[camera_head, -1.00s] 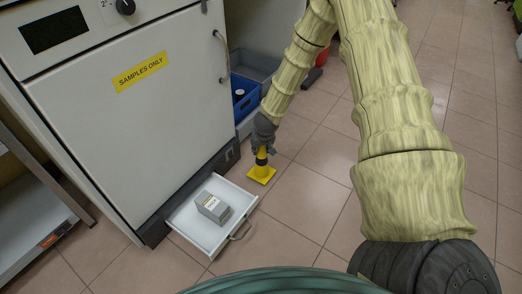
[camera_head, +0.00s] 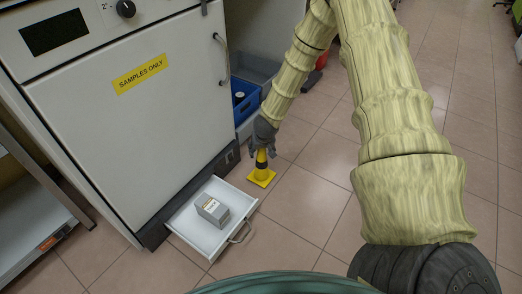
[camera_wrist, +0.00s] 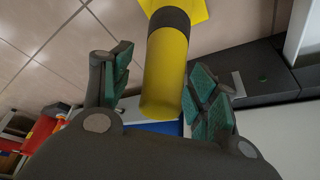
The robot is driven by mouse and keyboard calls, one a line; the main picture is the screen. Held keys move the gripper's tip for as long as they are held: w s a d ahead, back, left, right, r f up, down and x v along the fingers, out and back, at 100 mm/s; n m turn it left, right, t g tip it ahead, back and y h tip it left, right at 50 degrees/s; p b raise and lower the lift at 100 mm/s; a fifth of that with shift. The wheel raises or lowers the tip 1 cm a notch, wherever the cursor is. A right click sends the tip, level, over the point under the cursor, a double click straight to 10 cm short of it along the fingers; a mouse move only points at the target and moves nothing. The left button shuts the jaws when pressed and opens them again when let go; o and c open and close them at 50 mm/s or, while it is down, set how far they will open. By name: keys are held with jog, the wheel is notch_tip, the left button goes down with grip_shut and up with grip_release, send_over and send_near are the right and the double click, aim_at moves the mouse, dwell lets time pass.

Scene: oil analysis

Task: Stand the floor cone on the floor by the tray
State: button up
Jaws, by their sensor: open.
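The yellow floor cone (camera_head: 262,173) with a dark band stands upright on the tiled floor, its square base beside the far right corner of the tray. The white tray (camera_head: 190,234) is a low pulled-out drawer at the foot of the cabinet, with a grey labelled box (camera_head: 213,209) in it. My gripper (camera_head: 262,147) is at the top of the cone. In the wrist view, my gripper (camera_wrist: 160,92) is open, its green-padded fingers apart on either side of the yellow cone (camera_wrist: 166,60), with gaps showing.
The white cabinet (camera_head: 150,120) marked "SAMPLES ONLY" stands behind the tray. A blue crate (camera_head: 244,104) is beside it, behind my gripper. A red object (camera_head: 322,60) stands farther back. Open tiled floor lies right of the cone.

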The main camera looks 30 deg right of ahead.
jog(key=p+v, duration=0.7)
jog(key=v, duration=0.5)
jog(key=s+a+f+n+g, duration=0.1)
jog(key=s+a+f, duration=0.3)
jog(key=s, duration=0.8)
jog(key=s+a+f+n+g+y, duration=0.1)
jog(key=s+a+f, duration=0.3)
jog(key=s+a, duration=0.5)
jog(key=s+a+f+n+g, duration=0.2)
jog(key=s+a+f, duration=0.3)
jog(key=s, duration=1)
jog(key=shift+s+a+y, duration=0.25)
jog(key=shift+a+y, duration=0.05)
jog(key=shift+a, duration=0.4)
jog(key=shift+r, duration=0.1)
notch_tip(320, 180, up, 41)
jog(key=p, duration=4.1)
jog(key=shift+r, duration=0.1)
